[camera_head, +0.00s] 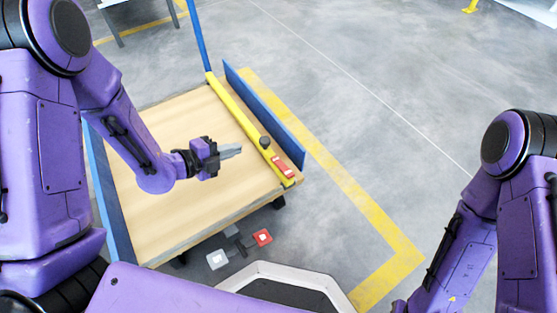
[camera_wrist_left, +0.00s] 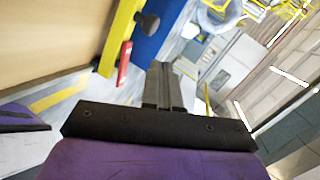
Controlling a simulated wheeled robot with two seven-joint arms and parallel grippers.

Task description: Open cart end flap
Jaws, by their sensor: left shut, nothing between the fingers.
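The cart has a wooden deck (camera_head: 180,210). A yellow bar (camera_head: 235,112) with a black knob (camera_head: 265,142) and a red piece (camera_head: 283,167) runs along its right end. A blue end flap (camera_head: 265,115) stands just outside the bar. My left gripper (camera_head: 238,151) is shut and empty above the deck, left of the knob and apart from the bar. In the left wrist view its closed fingers (camera_wrist_left: 163,72) show, with the yellow bar (camera_wrist_left: 119,38), knob (camera_wrist_left: 151,22), red piece (camera_wrist_left: 124,62) and blue panel (camera_wrist_left: 160,28) beyond to the upper left. My right arm shows, but its gripper is out of view.
A blue side panel (camera_head: 108,195) borders the deck's left, and a blue post (camera_head: 198,38) rises at the far corner. Red (camera_head: 262,237) and white (camera_head: 216,259) pedals sit at the near edge. Grey floor with yellow tape (camera_head: 345,188) lies clear to the right.

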